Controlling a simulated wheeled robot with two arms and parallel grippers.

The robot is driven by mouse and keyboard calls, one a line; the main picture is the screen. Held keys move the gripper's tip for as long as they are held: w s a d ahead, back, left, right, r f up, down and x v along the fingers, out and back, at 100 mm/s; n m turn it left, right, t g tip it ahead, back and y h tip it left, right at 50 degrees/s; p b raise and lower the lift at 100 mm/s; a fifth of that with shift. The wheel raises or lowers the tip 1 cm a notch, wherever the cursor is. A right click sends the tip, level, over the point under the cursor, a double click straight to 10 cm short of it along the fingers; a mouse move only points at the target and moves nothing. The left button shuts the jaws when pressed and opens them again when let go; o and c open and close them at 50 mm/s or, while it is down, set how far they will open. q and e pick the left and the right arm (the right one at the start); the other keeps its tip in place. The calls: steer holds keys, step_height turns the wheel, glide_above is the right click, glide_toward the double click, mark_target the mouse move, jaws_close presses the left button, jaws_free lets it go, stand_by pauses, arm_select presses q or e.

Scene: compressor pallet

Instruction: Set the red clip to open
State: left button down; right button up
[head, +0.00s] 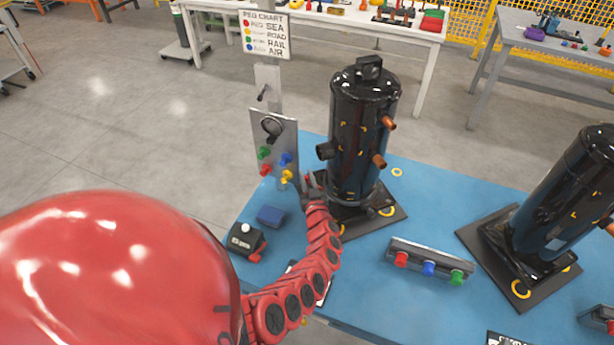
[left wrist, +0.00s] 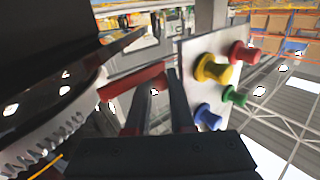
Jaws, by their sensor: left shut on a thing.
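The black compressor (head: 358,140) stands upright on a dark base plate (head: 385,222) on the blue pallet. The red clip (left wrist: 128,87) is a short, slanted red bar beside the compressor's dark body in the left wrist view. My left gripper (left wrist: 157,82) is shut on the clip's right part, with its two dark fingers close together. In the head view, my left gripper (head: 306,187) is at the compressor's lower left side, where the clip is small and partly hidden. I cannot tell the clip's setting. My right gripper does not show.
A grey panel (head: 288,132) with coloured pegs stands just left of my left gripper. A second black compressor (head: 570,195) is at the right. A grey block with red, blue and green knobs (head: 430,258) lies in front. The blue pallet (head: 375,290) has bare patches.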

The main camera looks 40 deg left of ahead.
arm_select(q)
steer(key=c, duration=0.9)
jaws_free()
steer(key=shift+o, duration=0.7)
steer(key=shift+d, duration=0.1)
steer(key=shift+f, duration=0.1)
